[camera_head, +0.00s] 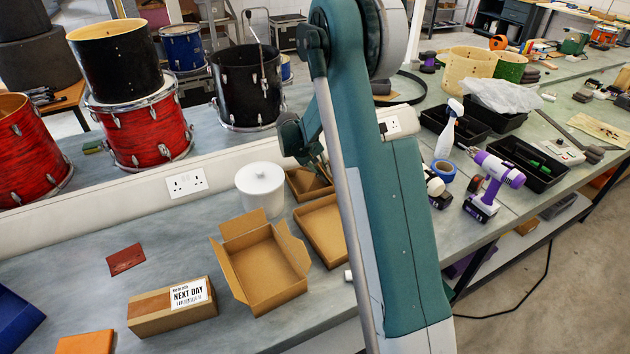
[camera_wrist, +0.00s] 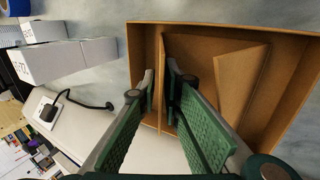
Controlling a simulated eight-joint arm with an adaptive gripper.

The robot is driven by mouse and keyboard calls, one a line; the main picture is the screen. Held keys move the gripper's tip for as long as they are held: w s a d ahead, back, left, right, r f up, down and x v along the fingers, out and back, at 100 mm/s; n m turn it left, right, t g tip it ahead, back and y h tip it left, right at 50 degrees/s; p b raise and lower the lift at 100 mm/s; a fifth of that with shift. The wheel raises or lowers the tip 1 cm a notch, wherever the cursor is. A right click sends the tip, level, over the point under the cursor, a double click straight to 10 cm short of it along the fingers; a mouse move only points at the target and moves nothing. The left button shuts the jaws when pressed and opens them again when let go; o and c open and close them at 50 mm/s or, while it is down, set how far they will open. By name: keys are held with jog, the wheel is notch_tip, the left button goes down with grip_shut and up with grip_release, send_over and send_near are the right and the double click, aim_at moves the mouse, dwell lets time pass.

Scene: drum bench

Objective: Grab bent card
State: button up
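A brown bent card (camera_wrist: 234,82) with a slanted, folded face lies in a shallow cardboard tray (camera_wrist: 285,38) in the wrist view. In the head view the tray (camera_head: 296,192) stands behind my arm, and the card inside is hard to make out. My gripper (camera_wrist: 160,83) points into the tray, left of the slanted face. Its two green fingers are apart, one on each side of a thin upright brown strip. I cannot tell whether this strip is part of the card or a tray divider. In the head view my gripper is partly hidden by my arm.
An open carton (camera_head: 262,268) and another shallow tray (camera_head: 325,232) stand close in front. A labelled box (camera_head: 172,308) and a red-brown patch (camera_head: 126,259) lie further left. A wall ledge with sockets (camera_head: 187,184) runs behind.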

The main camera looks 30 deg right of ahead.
jog(key=shift+c, duration=0.4)
grip_shut()
jog(key=shift+r, duration=0.1)
jog(key=shift+r+p, duration=0.5)
jog(key=shift+r, duration=4.45)
